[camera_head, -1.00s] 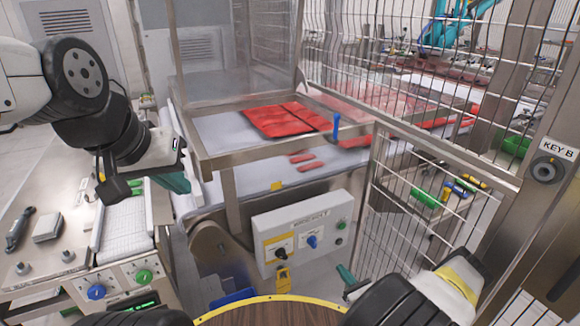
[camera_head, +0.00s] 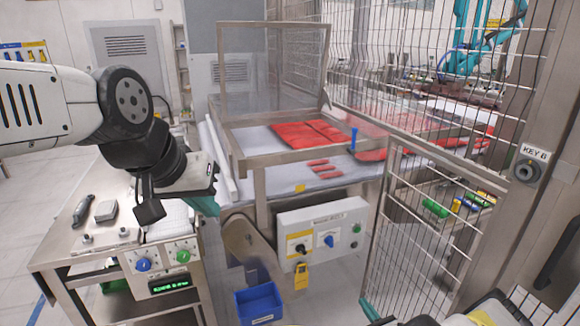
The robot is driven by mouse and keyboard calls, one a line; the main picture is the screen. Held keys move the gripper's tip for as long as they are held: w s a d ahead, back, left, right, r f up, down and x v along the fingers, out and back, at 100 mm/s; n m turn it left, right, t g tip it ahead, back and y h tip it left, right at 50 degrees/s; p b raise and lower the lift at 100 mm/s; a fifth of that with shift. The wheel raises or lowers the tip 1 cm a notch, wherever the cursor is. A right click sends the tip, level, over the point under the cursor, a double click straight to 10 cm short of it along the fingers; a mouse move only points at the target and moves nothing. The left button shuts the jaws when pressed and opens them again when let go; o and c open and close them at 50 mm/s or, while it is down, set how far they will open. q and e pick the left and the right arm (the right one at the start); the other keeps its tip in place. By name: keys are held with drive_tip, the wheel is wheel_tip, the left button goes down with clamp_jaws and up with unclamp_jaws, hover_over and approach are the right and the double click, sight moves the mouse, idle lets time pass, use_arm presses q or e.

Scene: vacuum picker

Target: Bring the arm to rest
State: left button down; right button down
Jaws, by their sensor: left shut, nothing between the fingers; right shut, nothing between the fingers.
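My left arm comes in from the left, white with black joints. Its gripper (camera_head: 205,204) has teal fingers, is shut and empty, and hangs in front of the conveyor's left end, right of the small side bench. My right gripper (camera_head: 369,309) shows only at the bottom edge, left of the white and black arm part in the lower right corner. Its teal fingertip is in view, shut with nothing in it. Most of my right arm is cut off by the frame.
A mesh gate (camera_head: 425,235) stands at right, a side bench (camera_head: 75,245) at left, a blue bin (camera_head: 258,303) below.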

drive_tip(key=w+a+r+n+g+y, duration=0.25)
drive_tip(key=r+n, duration=0.25)
drive_tip(key=r, duration=0.3)
drive_tip(key=w+a+r+n+g+y, duration=0.1)
drive_tip(key=w+r+n+g+y, duration=0.25)
drive_tip(key=r, duration=0.55)
drive_tip(key=s+a+r+n+g, duration=0.2)
drive_tip(key=a+r+n+g, duration=0.25)
drive_tip(key=r, duration=0.45)
drive_tip(key=s+a+r+n+g, duration=0.35)
drive_tip(key=r+n, duration=0.25)
drive_tip(key=r, duration=0.3)
drive_tip(key=s+a+r+n+g+h, duration=0.1)
drive_tip(key=s+a+r+n+h, duration=0.15)
drive_tip(key=s+r+n, duration=0.4)
drive_tip(key=s+a+r+n+g+h, duration=0.1)
drive_tip(key=s+r+h, duration=0.25)
drive_tip(key=r, duration=0.55)
drive_tip(key=s+d+r+n+t+h, duration=0.1)
drive_tip(key=s+r+n+t+h, duration=0.1)
drive_tip(key=s, duration=0.5)
drive_tip(key=s+d+r+n+t+h, duration=0.1)
drive_tip(key=s+r+n+t+h, duration=0.1)
drive_tip(key=s+r, duration=0.5)
drive_tip(key=shift+r+n+t, duration=0.2)
drive_tip(key=shift+n+t, duration=0.5)
drive_tip(key=shift+n, duration=0.25)
drive_tip(key=shift+w, duration=0.1)
